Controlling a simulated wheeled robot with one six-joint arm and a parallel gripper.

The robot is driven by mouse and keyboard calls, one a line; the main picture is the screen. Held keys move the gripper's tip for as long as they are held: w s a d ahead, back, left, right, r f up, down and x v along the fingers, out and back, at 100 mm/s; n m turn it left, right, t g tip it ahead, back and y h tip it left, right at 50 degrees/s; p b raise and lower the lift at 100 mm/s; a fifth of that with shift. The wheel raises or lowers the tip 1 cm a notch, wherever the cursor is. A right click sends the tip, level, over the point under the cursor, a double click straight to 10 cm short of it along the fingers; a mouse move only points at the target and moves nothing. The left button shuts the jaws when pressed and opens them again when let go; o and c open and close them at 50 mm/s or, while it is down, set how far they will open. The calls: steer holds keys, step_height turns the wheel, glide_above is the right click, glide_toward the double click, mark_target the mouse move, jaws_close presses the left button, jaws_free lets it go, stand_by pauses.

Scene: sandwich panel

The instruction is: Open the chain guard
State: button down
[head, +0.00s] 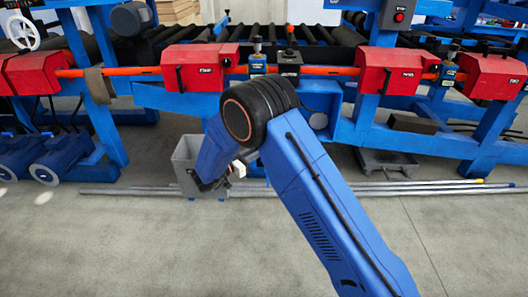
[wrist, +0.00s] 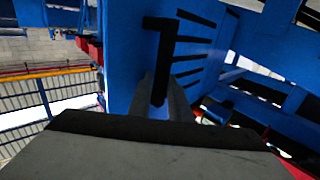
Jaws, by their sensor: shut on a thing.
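In the wrist view a blue panel (wrist: 128,62) with a row of dark vent slots fills the middle; it appears to be the chain guard. A black bar handle (wrist: 163,60) with a bent upper end stands out from it. My gripper (wrist: 162,98) is shut on this handle, with a grey finger on either side of its lower part. How far the panel stands open, if at all, cannot be told. In the head view my blue arm hides the panel and handle, and the gripper's fingers cannot be made out there.
Red housings (head: 200,68) with black handles line an orange shaft (head: 133,71) along the blue machine. A grey bin (head: 187,153) stands behind my wrist. Long metal bars (head: 415,188) lie on the floor. The concrete floor in front is clear.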

steer(key=shift+a, duration=0.15)
steer(key=c, duration=1.8)
jaws_free()
steer(key=shift+o, duration=0.2)
steer(key=v, duration=1.7)
steer(key=shift+a, duration=0.15)
steer(key=shift+s, duration=0.1)
